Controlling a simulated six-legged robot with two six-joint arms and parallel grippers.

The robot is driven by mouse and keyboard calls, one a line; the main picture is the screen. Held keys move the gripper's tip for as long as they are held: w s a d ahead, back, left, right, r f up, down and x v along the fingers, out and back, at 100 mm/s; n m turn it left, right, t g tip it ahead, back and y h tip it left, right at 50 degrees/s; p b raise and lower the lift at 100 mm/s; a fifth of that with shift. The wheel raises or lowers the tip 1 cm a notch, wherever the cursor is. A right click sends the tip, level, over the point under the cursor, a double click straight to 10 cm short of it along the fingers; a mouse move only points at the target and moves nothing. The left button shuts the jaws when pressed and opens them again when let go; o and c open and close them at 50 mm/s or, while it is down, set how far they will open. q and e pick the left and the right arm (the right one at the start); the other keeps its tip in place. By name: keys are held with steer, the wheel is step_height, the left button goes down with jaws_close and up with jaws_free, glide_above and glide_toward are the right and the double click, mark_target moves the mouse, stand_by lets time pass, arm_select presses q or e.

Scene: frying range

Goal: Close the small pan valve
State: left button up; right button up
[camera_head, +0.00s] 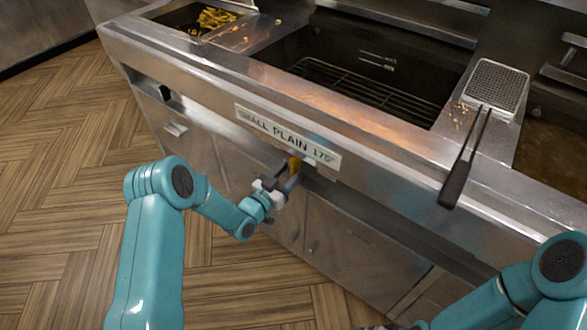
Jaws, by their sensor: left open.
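The small pan (350,75) is a dark open fryer well in the steel range, with a wire rack inside. A yellow-orange valve handle (295,166) shows just under the label. My left gripper (287,178) is open at the handle, with its fingers around or beside it; I cannot tell whether they touch. The valve body behind is mostly hidden.
A skimmer (495,88) with a dark handle (455,184) lies on the range top, its handle overhanging the front edge. Fries (217,17) lie in a tray at the upper left. Cabinet doors (345,250) stand below. Wooden floor (60,180) is clear at left.

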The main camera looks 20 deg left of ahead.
arm_select(q)
steer(key=shift+x, duration=1.25)
jaws_close()
